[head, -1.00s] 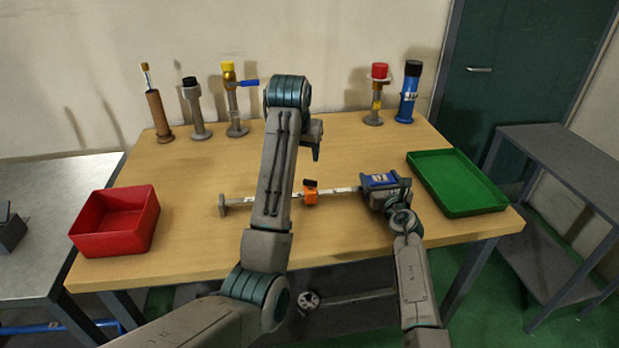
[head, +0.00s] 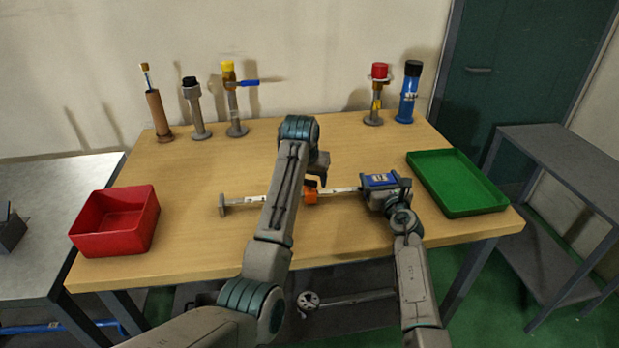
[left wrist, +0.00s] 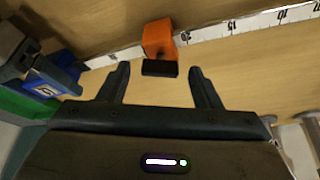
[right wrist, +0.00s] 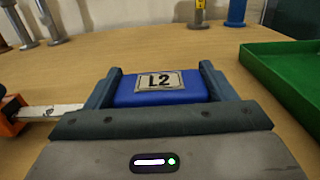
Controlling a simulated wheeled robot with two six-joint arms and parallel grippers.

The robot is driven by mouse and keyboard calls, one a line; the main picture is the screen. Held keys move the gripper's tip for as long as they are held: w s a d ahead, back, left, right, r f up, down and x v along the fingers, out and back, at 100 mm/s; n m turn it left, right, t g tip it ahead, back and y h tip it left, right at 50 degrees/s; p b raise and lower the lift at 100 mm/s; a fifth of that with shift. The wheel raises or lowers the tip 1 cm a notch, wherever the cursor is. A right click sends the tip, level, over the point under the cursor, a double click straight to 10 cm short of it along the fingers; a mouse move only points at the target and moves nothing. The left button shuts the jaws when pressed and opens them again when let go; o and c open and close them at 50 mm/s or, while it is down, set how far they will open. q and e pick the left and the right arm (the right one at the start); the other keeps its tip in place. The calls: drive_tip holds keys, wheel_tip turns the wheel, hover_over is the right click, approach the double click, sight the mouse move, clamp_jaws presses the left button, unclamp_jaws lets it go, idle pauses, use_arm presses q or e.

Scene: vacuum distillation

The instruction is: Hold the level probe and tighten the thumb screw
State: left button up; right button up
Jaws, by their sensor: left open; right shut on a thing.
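The level probe is a white graduated rod (head: 262,199) lying across the table, with a blue head marked L2 (right wrist: 160,87) at its right end and a grey foot (head: 223,205) at its left end. My right gripper (head: 383,182) is shut on the blue head. An orange slider (head: 310,196) sits on the rod; the left wrist view shows it as an orange block (left wrist: 158,38) with a black thumb screw (left wrist: 160,68). My left gripper (left wrist: 155,85) is open above the slider, with the thumb screw between and just beyond its fingertips, apart from both.
A red bin (head: 116,222) stands at the left of the table and a green tray (head: 457,183) at the right. Several upright fittings, including a blue cylinder (head: 408,95), stand along the back edge. The table in front of the rod is clear.

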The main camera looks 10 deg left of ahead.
use_arm(q)
drive_tip(key=shift+c, duration=0.2)
drive_tip(key=c, duration=1)
drive_tip(key=shift+o, duration=0.2)
drive_tip(key=m+h, duration=0.1)
drive_tip(key=m, duration=0.2)
drive_tip(key=m+h, duration=0.1)
drive_tip(key=m, duration=0.1)
drive_tip(key=shift+w+a+m+g, duration=0.1)
drive_tip(key=shift+a+m+g, duration=0.1)
drive_tip(key=shift+m+g, duration=0.2)
drive_tip(key=m+g+h, duration=0.1)
drive_tip(key=m, duration=0.2)
drive_tip(key=shift+m, duration=0.3)
drive_tip(key=shift+w+a+m+g+h, duration=0.15)
drive_tip(key=shift+m+g, duration=0.15)
drive_tip(key=shift+m, duration=0.5)
drive_tip(key=shift+d+m+g+h, duration=0.15)
drive_tip(key=shift+m+g, duration=0.15)
drive_tip(key=shift+m, duration=0.8)
